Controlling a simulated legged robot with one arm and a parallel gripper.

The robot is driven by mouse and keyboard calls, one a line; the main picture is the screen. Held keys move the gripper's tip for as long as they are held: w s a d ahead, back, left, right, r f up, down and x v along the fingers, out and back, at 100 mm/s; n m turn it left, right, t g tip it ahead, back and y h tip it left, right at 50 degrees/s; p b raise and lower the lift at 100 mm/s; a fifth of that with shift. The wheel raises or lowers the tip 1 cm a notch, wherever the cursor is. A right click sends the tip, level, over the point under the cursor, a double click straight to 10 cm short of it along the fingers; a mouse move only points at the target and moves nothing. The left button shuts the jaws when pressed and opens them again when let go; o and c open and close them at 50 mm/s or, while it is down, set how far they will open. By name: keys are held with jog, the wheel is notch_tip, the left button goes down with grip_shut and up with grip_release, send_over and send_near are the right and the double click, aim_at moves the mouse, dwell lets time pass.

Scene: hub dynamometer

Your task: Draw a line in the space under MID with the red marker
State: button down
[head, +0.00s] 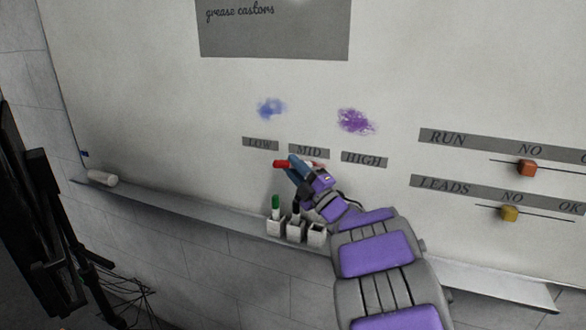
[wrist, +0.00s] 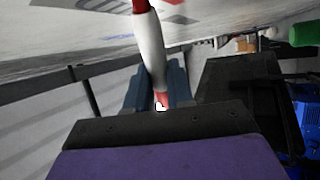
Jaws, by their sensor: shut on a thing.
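My gripper (head: 299,170) is at the whiteboard, just below the MID label (head: 309,152) and partly over its lower edge. It is shut on the red marker (head: 282,163), whose red end sticks out to the left of the fingers. In the wrist view the marker (wrist: 149,45) has a white body with red at both ends and stands between the blue fingers (wrist: 156,84). One end points toward the board; I cannot tell whether it touches. The space under MID is mostly hidden by my gripper and arm, and no red line shows.
LOW (head: 260,143) and HIGH (head: 364,159) labels flank MID. Blue (head: 271,108) and purple (head: 356,121) smudges lie above. Below, on the ledge (head: 190,211), stand white holders (head: 295,232), a green-capped marker (head: 275,204) and a dark one. Sliders (head: 526,168) are at right.

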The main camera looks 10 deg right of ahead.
jog(key=shift+s+d, duration=0.3)
jog(key=shift+d, duration=0.1)
jog(key=shift+s+d, duration=0.1)
jog(key=shift+d, duration=0.05)
jog(key=shift+s+d, duration=0.35)
jog(key=shift+d, duration=0.05)
jog(key=shift+d, duration=0.15)
jog(key=shift+s+d, duration=0.35)
jog(key=shift+d, duration=0.1)
jog(key=shift+f, duration=0.1)
dwell(0.3)
jog(key=shift+a, duration=0.15)
jog(key=shift+w+a+b, duration=0.35)
jog(key=shift+w+a, duration=0.05)
jog(key=shift+a, duration=0.05)
dwell(0.4)
